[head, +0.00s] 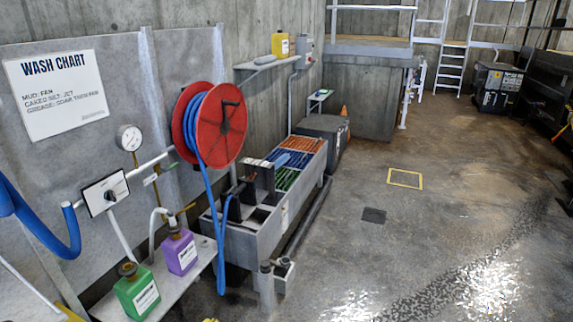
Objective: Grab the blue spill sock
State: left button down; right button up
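I cannot make out a blue spill sock for certain. A small light-blue piece (281,159) lies on the colored slatted top of the grey trough (262,236), among orange, blue and green sections; it is too small to tell what it is. The other blue things are a hose (207,190) hanging from a red reel (222,122) and a thick blue hose (52,243) at the left edge. Neither of my grippers shows in the head view.
A shelf with a green jug (137,291) and a purple jug (180,251) stands at the lower left. A dark grey bin (322,133) and an orange cone (345,112) stand behind the trough. Wet concrete floor (440,225) lies open to the right.

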aim_at(279, 162)
jog(key=i+l+z, duration=0.2)
jog(key=i+z, duration=0.15)
jog(key=i, duration=0.3)
jog(key=i+z, duration=0.3)
jog(key=i, duration=2)
jog(key=i+u, duration=0.15)
jog(key=i, duration=0.25)
jog(key=i+l+u, duration=0.15)
jog(key=i, duration=0.3)
jog(key=i+l+u, duration=0.15)
jog(key=i, duration=0.25)
jog(key=i+l+u, duration=0.15)
jog(key=i+l, duration=0.15)
jog(key=i, duration=0.1)
